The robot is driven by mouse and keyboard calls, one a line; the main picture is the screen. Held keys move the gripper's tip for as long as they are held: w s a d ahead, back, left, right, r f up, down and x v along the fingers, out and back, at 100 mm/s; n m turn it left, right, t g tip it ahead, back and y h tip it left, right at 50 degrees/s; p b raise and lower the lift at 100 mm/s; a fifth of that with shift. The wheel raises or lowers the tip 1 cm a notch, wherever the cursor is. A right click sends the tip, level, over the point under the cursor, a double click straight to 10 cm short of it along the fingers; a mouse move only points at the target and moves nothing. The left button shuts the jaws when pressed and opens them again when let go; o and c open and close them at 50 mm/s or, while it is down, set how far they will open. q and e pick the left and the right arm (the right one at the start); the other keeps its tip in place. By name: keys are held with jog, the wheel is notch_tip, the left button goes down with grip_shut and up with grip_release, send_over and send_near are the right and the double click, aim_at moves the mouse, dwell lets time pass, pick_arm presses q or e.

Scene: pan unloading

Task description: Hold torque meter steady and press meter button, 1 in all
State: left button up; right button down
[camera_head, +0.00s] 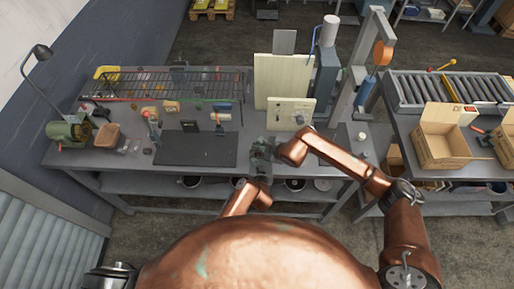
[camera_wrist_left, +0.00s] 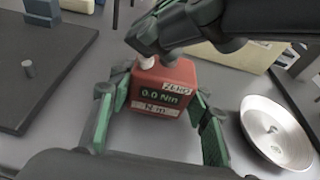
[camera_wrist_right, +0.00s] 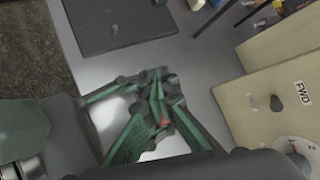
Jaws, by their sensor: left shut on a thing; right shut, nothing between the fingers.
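The torque meter (camera_wrist_left: 162,88) is a red box with a display reading 0.0 Nm, a ZERO label and a pale button (camera_wrist_left: 147,61) on top. My left gripper (camera_wrist_left: 158,122) is shut on the meter, one green finger on each side. My right gripper (camera_wrist_left: 146,42) is shut and empty, its dark fingertips right at the button; I cannot tell whether they press it. In the right wrist view its fingers (camera_wrist_right: 160,100) hide nearly all of the meter; only a bit of red shows. In the head view both grippers meet over the bench (camera_head: 150,168), and the meter is hidden.
A dark mat (camera_head: 195,149) lies left of the grippers. A pale panel (camera_head: 291,112) with a knob and dial stands just behind them; its FWD label (camera_wrist_right: 301,91) shows in the right wrist view. A round metal dish (camera_wrist_left: 277,130) lies close by. An open carton (camera_head: 440,150) is at right.

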jog(key=shift+r, duration=0.8)
notch_tip(320, 180, up, 5)
jog(key=shift+r, duration=0.1)
dwell(0.3)
dwell(0.5)
pick_arm(q)
jog(key=o, duration=1.5)
jog(key=shift+c, duration=0.2)
jog(key=shift+s, duration=0.1)
